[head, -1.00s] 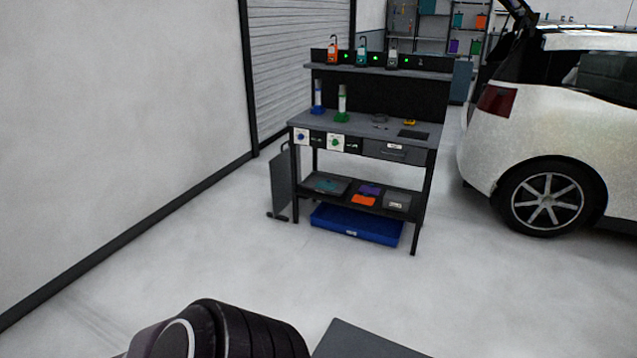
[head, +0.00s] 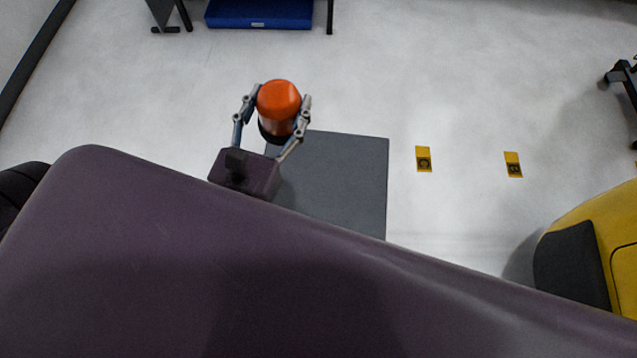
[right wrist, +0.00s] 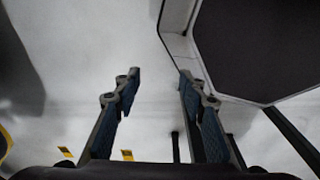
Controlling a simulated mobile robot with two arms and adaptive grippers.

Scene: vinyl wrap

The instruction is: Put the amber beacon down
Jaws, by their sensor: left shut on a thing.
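The amber beacon (head: 279,99) has an orange dome and a dark base. It is in the head view, left of centre, held above the floor. My left gripper (head: 281,95) is shut on the beacon, with one finger on either side of it. The underside of the beacon is hidden. A flat dark grey panel (head: 345,185) lies below and to the right of the gripper; its lower part is hidden behind my purple arm. My right gripper (right wrist: 158,80) shows in the right wrist view, open, with nothing between its fingers.
A blue tray (head: 260,14) lies at the top edge of the head view, by dark legs. Two yellow floor markers (head: 424,159) (head: 513,165) are right of the panel. A yellow and black object (head: 605,250) stands at lower right. The pale floor between is clear.

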